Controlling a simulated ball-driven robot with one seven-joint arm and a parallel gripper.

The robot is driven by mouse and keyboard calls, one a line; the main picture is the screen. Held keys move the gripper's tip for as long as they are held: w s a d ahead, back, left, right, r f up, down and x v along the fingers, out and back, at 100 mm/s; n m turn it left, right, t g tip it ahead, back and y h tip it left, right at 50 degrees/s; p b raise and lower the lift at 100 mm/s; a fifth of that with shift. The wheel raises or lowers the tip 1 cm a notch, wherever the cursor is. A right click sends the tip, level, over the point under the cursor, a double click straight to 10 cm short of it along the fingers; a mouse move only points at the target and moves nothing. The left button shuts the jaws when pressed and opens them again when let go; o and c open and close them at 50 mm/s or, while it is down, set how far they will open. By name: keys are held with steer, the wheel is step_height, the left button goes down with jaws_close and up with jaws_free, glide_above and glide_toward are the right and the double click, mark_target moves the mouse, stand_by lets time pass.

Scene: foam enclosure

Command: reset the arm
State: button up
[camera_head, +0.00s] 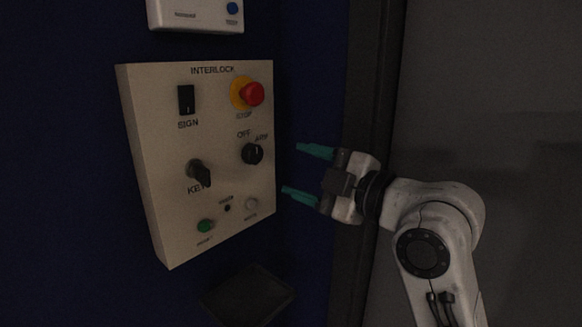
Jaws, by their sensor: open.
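My gripper (298,170) is open and empty, with two teal fingers spread apart and pointing left. It is just right of a cream control panel (150,130) labelled INTERLOCK, and it appears apart from the panel. My white arm comes up from the lower right and bends left toward the panel. No object shows between the fingers.
The panel carries a red stop button (252,94), a black SIGN switch (186,100), an OFF/ARM knob (252,154), a KEY switch (200,172) and a green button (205,226). A white box (195,14) is above; a dark tray (248,294) is below.

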steer(key=shift+d, duration=0.1)
steer(key=s+d+f+m+h, duration=0.1)
steer(key=d+f+m+h, duration=0.15)
steer(key=f, duration=0.45)
steer(key=d+f+m+h, duration=0.1)
steer(key=d+f+m, duration=0.2)
steer(key=f, duration=0.4)
steer(key=s+d+f+m+g+h, duration=0.2)
steer(key=s+d+f+m, duration=0.3)
steer(key=f, duration=0.4)
steer(key=s+d+f+m+g+h, duration=0.1)
steer(key=s+d+f+m+h, duration=0.2)
steer(key=s+f, duration=0.45)
steer(key=s+d+f+m+g+h, duration=0.25)
steer(key=s+d+f, duration=0.25)
steer(key=f, duration=0.5)
steer(key=s+d+f+m+g+h, duration=0.2)
steer(key=s+d+f+m, duration=0.25)
steer(key=s, duration=0.55)
steer(key=s+d+f+m+g+h, duration=0.1)
steer(key=s+d+f+m+g, duration=0.3)
steer(key=s, duration=0.7)
step_height(320, 180, up, 15)
steer(key=n+t+p, duration=0.1)
steer(key=p, duration=1.3)
steer(key=shift+w+d, duration=0.15)
steer(key=shift+d, duration=0.25)
